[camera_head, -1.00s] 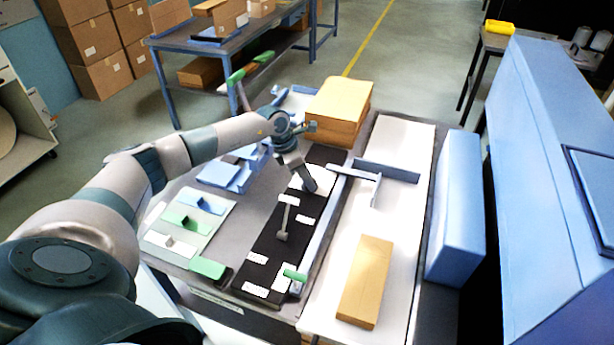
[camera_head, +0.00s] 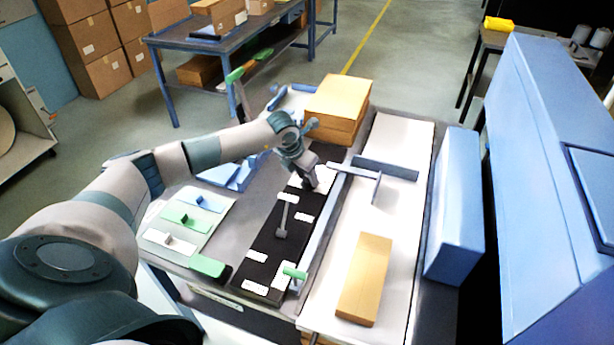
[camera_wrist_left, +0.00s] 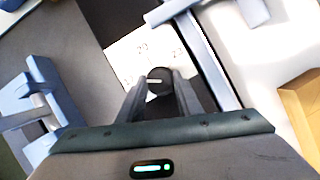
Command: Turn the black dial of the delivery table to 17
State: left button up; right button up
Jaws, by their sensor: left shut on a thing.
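The black dial (camera_wrist_left: 158,82) shows in the left wrist view, with a pale pointer line on its top. My left gripper (camera_wrist_left: 160,92) is shut on the dial, one finger on each side. In the head view the left gripper (camera_head: 314,184) reaches down onto the far end of the black panel (camera_head: 262,245) of the delivery table and hides the dial. My right gripper is not in view.
A grey lever (camera_head: 284,218) stands on the panel near the gripper. A cardboard stack (camera_head: 337,105) is behind it. To the right are a long rail, a white bed (camera_head: 400,250) with a tan box (camera_head: 365,278), and a blue housing. Coloured switches (camera_head: 190,220) lie left.

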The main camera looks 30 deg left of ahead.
pick_arm(q)
jog(key=shift+r, duration=0.1)
jog(key=o, duration=1)
jog(key=b+v, duration=0.4)
jog(key=v, duration=1.3)
jog(key=shift+s+r+b, duration=0.1)
jog(key=shift+r+b, duration=0.05)
jog(key=shift+b, duration=0.2)
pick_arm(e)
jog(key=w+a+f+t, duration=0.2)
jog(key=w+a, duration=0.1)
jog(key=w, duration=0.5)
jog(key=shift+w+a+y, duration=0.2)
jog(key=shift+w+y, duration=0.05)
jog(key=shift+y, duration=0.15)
